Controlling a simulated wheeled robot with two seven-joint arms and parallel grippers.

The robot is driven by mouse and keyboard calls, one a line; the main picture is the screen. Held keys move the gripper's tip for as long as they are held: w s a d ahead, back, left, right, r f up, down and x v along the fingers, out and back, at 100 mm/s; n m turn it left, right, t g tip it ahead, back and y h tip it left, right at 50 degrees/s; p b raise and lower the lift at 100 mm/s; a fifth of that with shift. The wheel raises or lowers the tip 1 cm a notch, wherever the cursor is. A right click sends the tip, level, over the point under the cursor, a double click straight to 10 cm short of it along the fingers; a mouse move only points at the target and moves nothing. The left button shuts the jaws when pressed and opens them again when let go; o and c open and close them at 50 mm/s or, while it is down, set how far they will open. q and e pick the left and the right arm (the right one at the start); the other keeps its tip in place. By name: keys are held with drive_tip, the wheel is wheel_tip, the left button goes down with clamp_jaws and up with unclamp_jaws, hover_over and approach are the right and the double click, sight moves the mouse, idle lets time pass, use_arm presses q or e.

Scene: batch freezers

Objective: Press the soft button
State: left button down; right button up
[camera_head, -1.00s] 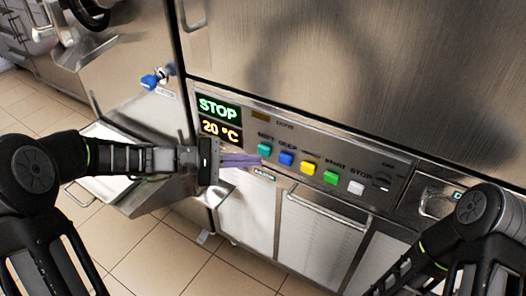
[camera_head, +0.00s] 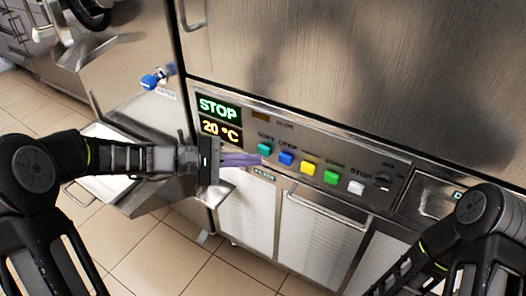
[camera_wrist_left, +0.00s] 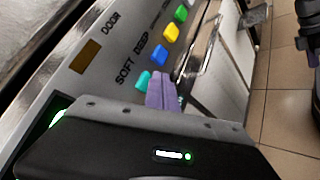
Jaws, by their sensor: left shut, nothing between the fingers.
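The soft button is the teal one (camera_head: 264,148) at the left end of the button row on the freezer's control panel. In the left wrist view the teal button (camera_wrist_left: 143,80) sits beside the word SOFT, close to the purple fingertips. My left gripper (camera_head: 258,160) is shut and empty, its purple fingers pointing right, with the tips at or just below the teal button. It also shows in the left wrist view (camera_wrist_left: 164,76). I cannot tell whether the fingertips touch the button. My right gripper is not in view; only part of my right arm shows at lower right.
Blue (camera_head: 287,158), yellow (camera_head: 308,168), green (camera_head: 331,177) and white (camera_head: 356,187) buttons continue the row to the right. A display (camera_head: 219,119) reads STOP and 20 °C. A metal tray (camera_head: 112,192) juts out at left, behind my left arm.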

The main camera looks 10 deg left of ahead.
use_arm(q)
drive_tip(key=shift+w+d, duration=0.1)
drive_tip(key=shift+w, duration=0.2)
drive_tip(key=shift+w+d, duration=0.2)
drive_tip(key=shift+w, duration=0.25)
idle(0.8)
drive_tip(key=shift+s+a+b, duration=0.3)
drive_tip(key=shift+s+a, duration=0.05)
drive_tip(key=shift+s, duration=0.5)
drive_tip(key=shift+s+a, duration=0.3)
drive_tip(key=shift+s, duration=0.5)
drive_tip(key=shift+s+a, duration=0.3)
drive_tip(key=shift+s, duration=0.45)
drive_tip(key=shift+s+a, duration=0.3)
drive_tip(key=shift+s, duration=0.5)
